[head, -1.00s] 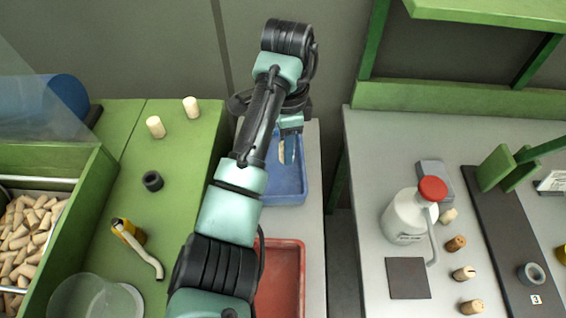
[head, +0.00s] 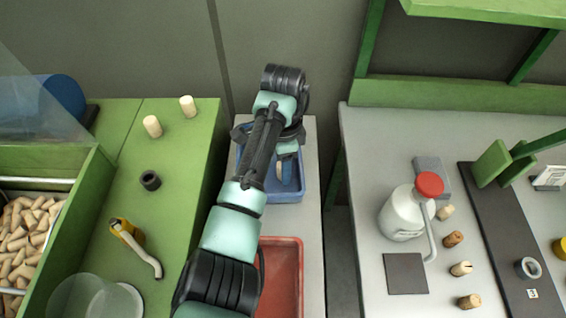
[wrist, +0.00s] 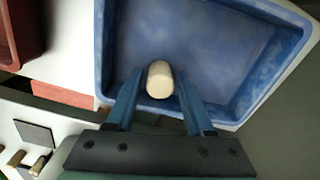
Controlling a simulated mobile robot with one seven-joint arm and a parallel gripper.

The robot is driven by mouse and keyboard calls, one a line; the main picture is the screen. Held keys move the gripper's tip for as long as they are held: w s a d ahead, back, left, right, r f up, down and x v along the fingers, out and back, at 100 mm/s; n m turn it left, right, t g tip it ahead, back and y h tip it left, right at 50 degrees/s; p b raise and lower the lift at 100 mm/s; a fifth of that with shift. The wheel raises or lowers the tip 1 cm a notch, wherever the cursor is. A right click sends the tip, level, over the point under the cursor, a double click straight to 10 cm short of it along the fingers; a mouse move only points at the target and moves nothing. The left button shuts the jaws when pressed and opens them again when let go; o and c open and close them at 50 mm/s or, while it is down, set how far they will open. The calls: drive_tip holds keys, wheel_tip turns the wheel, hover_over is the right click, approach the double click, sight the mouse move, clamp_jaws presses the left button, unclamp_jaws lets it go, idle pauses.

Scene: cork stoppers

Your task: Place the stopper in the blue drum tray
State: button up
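The pale cork stopper (wrist: 159,80) sits between my gripper's two fingers (wrist: 160,86) in the wrist view, its near end facing the camera. The fingers appear shut on it, though their contact faces are hard to see. The blue drum tray (wrist: 208,18) is behind and under the stopper, which lies nearer the tray's close wall in that view. In the head view my gripper (head: 286,172) points down over the blue tray (head: 290,196), partly hidden by my arm. I cannot tell whether the stopper touches the tray floor.
A red tray (head: 281,275) stands in front of the blue one. A white bottle (head: 403,212) and several corks stand on the right table.

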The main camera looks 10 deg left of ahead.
drive_tip(key=shift+o, duration=0.8)
drive_tip(key=shift+r, duration=0.1)
wheel_tip(320, 180, up, 12)
drive_tip(key=p, duration=0.2)
drive_tip(key=shift+r+p, duration=0.15)
drive_tip(key=shift+p, duration=0.25)
